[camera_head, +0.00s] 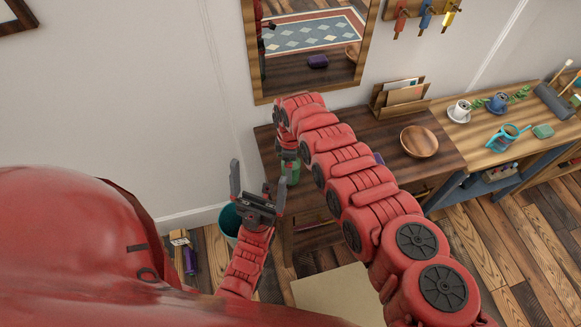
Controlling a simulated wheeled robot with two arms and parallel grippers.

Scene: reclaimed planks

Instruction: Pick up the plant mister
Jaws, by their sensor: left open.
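A green object (291,174), possibly the plant mister, shows at the left part of the dark wooden desk (440,150). It is mostly hidden by my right arm, so its shape is unclear. My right gripper (288,158) points down at the green object's top; whether its fingers are open or touching it cannot be told. My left gripper (259,175) is open and empty, pointing up, left of the green object and apart from it.
A wooden bowl (419,142) and a letter holder (398,97) stand on the desk. A teal watering can (507,136) and a cup (460,110) are on the lighter bench at right. A teal bin (230,222) stands on the floor. A framed mirror (256,60) hangs behind.

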